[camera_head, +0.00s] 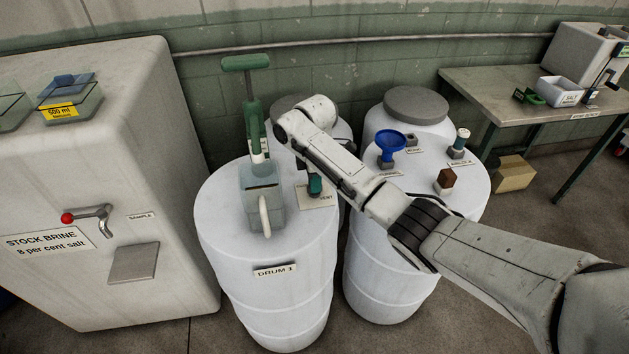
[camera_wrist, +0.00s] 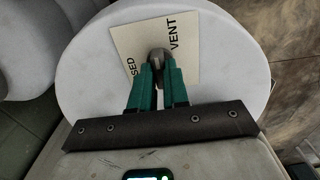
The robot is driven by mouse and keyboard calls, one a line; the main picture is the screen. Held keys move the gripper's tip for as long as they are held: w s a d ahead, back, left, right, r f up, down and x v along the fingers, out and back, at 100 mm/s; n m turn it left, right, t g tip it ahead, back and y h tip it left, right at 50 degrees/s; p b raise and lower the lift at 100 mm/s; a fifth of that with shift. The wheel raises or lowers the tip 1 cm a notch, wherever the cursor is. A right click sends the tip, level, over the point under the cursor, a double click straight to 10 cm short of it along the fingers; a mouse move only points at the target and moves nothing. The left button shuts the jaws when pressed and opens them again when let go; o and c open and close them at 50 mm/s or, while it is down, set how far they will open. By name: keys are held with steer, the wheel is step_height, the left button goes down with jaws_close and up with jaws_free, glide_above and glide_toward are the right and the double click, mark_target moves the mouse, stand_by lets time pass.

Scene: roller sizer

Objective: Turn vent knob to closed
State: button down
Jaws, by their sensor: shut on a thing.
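The vent knob (camera_wrist: 157,54) is a small dark grey piece on a cream label plate (camera_wrist: 126,41), with "VENT" and part of a word ending in "SED" readable. My gripper (camera_wrist: 157,68) has green fingers, shut on the vent knob from above. In the head view my gripper (camera_head: 316,186) is over the right part of the top of Drum 1 (camera_head: 225,205), at the vent plate (camera_head: 318,202). There the knob is hidden by my fingers. Which way the knob points is hard to tell, as the fingers cover much of it.
A second drum (camera_head: 385,270) to the right carries a blue funnel (camera_head: 390,142) and a brown block (camera_head: 445,181). The stock brine tank (camera_head: 120,130) is at left.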

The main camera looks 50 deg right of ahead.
steer(key=shift+n, duration=0.4)
steer(key=n+p, duration=0.1)
steer(key=n, duration=0.7)
steer(key=shift+p, duration=0.35)
steer(key=n, duration=0.9)
stand_by(0.4)
steer(key=c, duration=1.1)
jaws_free()
steer(key=shift+r, duration=0.1)
